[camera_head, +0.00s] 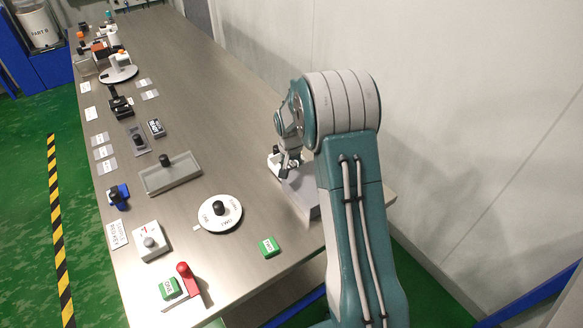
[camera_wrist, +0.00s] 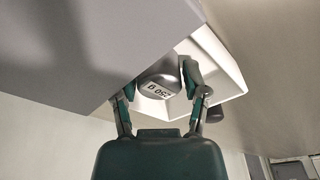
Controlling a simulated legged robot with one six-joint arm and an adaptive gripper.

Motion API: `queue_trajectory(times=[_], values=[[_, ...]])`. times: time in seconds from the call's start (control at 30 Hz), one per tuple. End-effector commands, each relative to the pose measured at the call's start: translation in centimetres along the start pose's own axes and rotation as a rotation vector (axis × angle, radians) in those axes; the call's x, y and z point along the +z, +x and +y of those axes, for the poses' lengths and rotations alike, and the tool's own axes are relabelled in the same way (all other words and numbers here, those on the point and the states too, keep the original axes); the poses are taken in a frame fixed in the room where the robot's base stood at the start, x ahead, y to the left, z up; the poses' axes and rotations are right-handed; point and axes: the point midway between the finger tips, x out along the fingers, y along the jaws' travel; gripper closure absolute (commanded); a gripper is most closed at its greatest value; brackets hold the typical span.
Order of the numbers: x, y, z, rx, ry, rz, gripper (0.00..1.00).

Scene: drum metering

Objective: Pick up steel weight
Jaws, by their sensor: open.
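The steel weight (camera_wrist: 150,82) is a round metal piece with a white label that seems to read 250 g. It sits in a white angular tray (camera_wrist: 224,72) in the wrist view. My gripper (camera_wrist: 158,80) is open, with one finger on each side of the weight in the picture. I cannot tell whether either finger touches it. In the head view my gripper (camera_head: 287,157) is low over the table's right side, by the white tray (camera_head: 275,162). The weight cannot be made out there.
A grey block (camera_head: 301,192) stands close beside the tray; its grey face (camera_wrist: 60,50) fills the wrist view's upper left. A white dial (camera_head: 232,219), a green block (camera_head: 268,247) and a shallow grey tray (camera_head: 172,182) lie left. The wall is at right.

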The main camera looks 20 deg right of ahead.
Motion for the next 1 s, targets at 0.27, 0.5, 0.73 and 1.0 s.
queue_trajectory(times=[0.27,0.5,0.73,1.0], values=[[0.0,0.0,0.0,0.0,0.0,0.0,1.0],[0.0,-0.1,0.0,-0.001,0.0,0.001,1.0],[-0.6,-3.1,-0.1,-0.003,0.0,0.005,1.0],[-1.3,-8.4,-0.1,-0.002,0.0,0.002,1.0]])
